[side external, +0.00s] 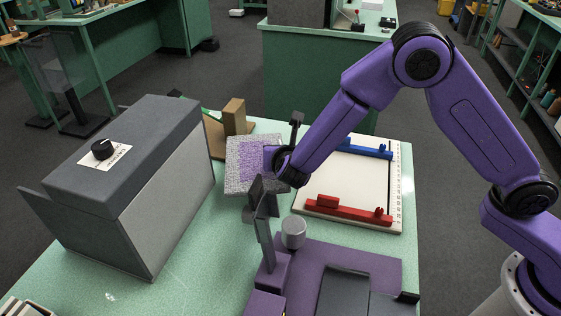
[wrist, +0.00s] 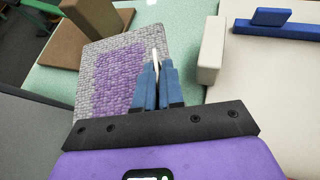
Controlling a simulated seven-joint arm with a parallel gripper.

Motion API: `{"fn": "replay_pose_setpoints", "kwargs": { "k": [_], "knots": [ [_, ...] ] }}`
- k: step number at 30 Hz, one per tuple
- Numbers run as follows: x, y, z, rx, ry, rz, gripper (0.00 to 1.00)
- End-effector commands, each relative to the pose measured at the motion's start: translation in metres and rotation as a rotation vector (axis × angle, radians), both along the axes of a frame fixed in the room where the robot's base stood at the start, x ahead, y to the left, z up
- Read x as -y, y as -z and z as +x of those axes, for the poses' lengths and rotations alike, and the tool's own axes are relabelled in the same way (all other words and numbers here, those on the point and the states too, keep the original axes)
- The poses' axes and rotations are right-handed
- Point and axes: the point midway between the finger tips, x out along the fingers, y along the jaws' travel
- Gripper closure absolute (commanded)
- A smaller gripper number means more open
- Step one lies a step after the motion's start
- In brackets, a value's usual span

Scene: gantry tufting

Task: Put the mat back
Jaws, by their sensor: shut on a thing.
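The mat (side external: 234,150) is a grey woven square with a purple patch. In the side view it lies at or over the green table, between the grey machine and the white board; I cannot tell whether it touches the table. In the wrist view the mat (wrist: 88,90) fills the left middle. My gripper (wrist: 155,68) has its blue fingers close together at the mat's right part, with a thin pale strip between their tips. The fingers are shut on the mat, seemingly by this strip. In the side view my wrist hides the mat's right part and the fingertips.
A white board (side external: 330,181) with a red bar (side external: 348,211) and a blue bar (side external: 368,151) lies right of the mat. A grey box machine (side external: 130,180) with a knob stands left. A brown block stand (side external: 234,116) is behind. Dark upright plates (side external: 264,232) stand in front.

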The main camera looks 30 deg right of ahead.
Motion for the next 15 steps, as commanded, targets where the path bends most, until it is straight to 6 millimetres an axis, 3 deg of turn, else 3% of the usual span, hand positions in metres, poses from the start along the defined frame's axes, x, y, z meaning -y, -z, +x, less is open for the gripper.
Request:
{"fn": "replay_pose_setpoints", "kwargs": {
  "k": [7,15],
  "knots": [
    [-0.002,0.029,0.004,-0.002,-0.001,-0.002,1.00],
    [-0.002,0.035,0.004,0.000,-0.001,0.000,1.00]
  ]
}}
